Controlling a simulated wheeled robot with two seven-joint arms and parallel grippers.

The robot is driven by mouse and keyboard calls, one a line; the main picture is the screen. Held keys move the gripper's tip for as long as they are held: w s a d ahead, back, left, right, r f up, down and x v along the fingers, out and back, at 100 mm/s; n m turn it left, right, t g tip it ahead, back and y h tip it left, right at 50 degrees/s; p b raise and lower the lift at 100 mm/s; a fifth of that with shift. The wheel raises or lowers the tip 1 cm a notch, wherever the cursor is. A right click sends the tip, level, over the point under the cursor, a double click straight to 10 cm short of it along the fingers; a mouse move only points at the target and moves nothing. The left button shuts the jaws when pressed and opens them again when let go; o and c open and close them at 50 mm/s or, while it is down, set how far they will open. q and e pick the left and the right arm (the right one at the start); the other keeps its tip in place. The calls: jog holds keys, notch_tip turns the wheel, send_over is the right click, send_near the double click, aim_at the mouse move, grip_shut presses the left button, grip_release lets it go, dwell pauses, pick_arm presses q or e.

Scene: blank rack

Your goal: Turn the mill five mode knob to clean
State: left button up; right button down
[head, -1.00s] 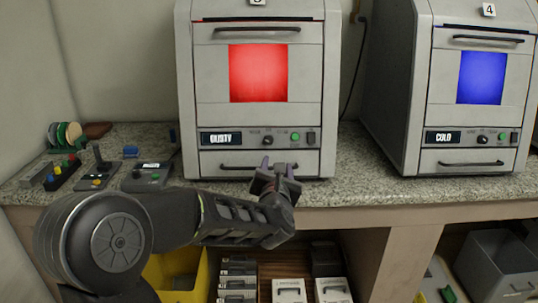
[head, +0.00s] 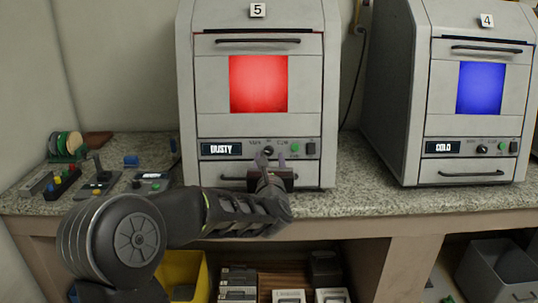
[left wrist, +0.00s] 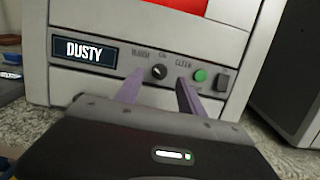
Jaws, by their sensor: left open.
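Mill five (head: 210,120) is a grey machine with a "5" label and a red lit window. Its display (head: 222,149) reads "DUSTY"; the display also shows in the left wrist view (left wrist: 84,53). The mode knob (left wrist: 159,72) is small, round and black, with a light pointer mark, set between printed labels; the right one looks like "CLEAN". It also shows in the head view (head: 268,150). My left gripper (head: 270,156) is open just in front of the panel. In the left wrist view its purple fingers (left wrist: 160,88) stand either side below the knob, apart from it. My right gripper is out of view.
A green button (left wrist: 200,75) and a black switch (left wrist: 222,82) sit right of the knob. A drawer handle (head: 231,178) lies below. Mill four (head: 400,120), with a blue window and "COLD" display, stands right. Small controllers (head: 100,187) crowd the left counter.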

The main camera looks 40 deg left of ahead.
aim_at(269, 153)
pick_arm(q)
jog(key=shift+x, duration=1.65)
jog(key=shift+c, duration=0.4)
grip_shut()
